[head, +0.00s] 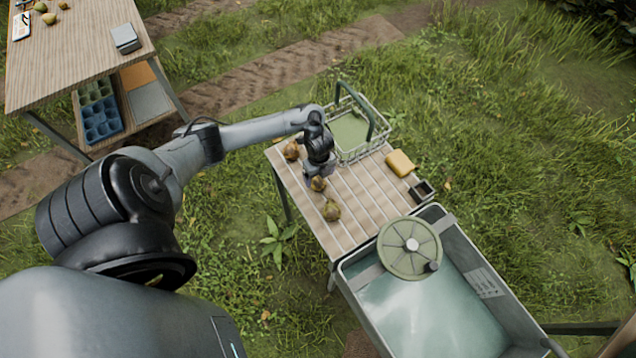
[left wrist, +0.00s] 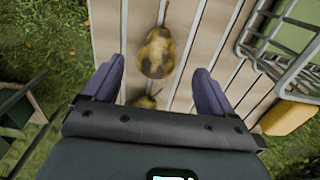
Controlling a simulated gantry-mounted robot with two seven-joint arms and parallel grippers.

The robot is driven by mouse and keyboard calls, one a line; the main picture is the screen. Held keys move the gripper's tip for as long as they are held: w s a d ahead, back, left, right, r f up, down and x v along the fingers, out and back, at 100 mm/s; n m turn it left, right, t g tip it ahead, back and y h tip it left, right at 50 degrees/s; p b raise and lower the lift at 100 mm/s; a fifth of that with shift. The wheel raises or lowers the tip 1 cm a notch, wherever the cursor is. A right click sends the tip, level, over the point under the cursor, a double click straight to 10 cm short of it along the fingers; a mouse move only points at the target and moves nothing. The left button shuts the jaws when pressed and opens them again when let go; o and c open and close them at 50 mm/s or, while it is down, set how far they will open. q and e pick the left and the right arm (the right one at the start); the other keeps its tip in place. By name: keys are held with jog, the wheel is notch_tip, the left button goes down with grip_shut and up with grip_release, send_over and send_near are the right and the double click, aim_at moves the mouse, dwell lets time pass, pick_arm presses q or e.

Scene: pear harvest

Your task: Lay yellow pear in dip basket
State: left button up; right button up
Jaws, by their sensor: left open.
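Several brownish-yellow pears lie on the slatted table, one at the left end (head: 291,150), one beside the gripper (head: 318,184) and one nearer the tub (head: 331,210). In the left wrist view, a yellow pear with dark brown blotches (left wrist: 158,50) lies ahead between the open fingers, and another pear (left wrist: 146,101) is partly hidden by the gripper body. My left gripper (head: 317,172) is open and empty, just above the slats. The wire dip basket (head: 376,147) with a green handle stands at the table's far edge, to the gripper's right. My right gripper is out of view.
A yellow sponge (head: 400,163) and a small dark box (head: 422,191) lie along the table's right side. A grey water tub (head: 357,293) with a round green lidded wheel (head: 409,247) adjoins the near end. A wooden bench (head: 75,62) stands at upper left.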

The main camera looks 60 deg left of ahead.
aim_at(318, 180)
pick_arm(q)
jog(key=shift+s+f, duration=0.2)
jog(key=shift+f, duration=2.05)
jog(key=c, duration=1.2)
